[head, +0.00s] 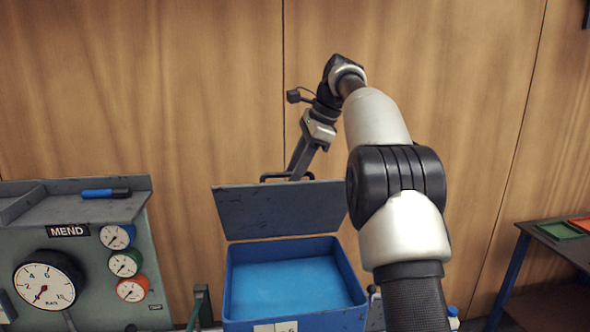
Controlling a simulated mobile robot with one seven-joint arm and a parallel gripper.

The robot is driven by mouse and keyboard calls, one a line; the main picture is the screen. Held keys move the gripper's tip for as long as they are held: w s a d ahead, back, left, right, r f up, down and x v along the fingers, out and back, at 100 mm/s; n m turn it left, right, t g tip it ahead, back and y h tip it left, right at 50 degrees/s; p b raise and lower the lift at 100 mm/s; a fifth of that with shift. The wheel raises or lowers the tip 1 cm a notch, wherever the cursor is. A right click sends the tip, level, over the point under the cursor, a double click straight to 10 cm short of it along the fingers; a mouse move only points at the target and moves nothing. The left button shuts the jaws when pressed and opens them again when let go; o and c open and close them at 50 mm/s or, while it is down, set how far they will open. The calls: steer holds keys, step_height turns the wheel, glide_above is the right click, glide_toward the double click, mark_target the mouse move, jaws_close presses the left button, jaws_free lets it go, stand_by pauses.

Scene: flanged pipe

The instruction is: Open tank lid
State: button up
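The blue tank (233,290) stands low in the middle of the head view, with its top open and its blue inside showing. Its dark grey lid (280,211) is raised at the back of the tank, its lower edge close to the tank's far rim. A dark handle (268,177) shows at the lid's top edge. My gripper (296,176) points down and left, and its fingertips are at the handle. The fingers overlap in this view, so any gap between them and their grip on the handle are hidden.
On the left stands a grey panel marked MEND with a large gauge (47,286), several small gauges and a blue marker (106,193) on top. A table with a green tray (560,231) is at the right. A wooden wall is behind the tank.

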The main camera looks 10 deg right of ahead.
mark_target(342, 180)
steer(key=shift+s+r, duration=0.3)
steer(key=shift+r, duration=0.05)
steer(key=shift+d+r, duration=0.1)
steer(key=shift+r, duration=0.25)
steer(key=shift+v, duration=1.05)
steer(key=s+d, duration=0.1)
steer(key=d, duration=0.2)
steer(key=s+d+b, duration=0.1)
steer(key=s+d, duration=0.1)
steer(key=d, duration=0.2)
steer(key=s+d, duration=0.2)
steer(key=d, duration=0.2)
steer(key=shift+s+b, duration=0.15)
steer(key=shift+b, duration=0.15)
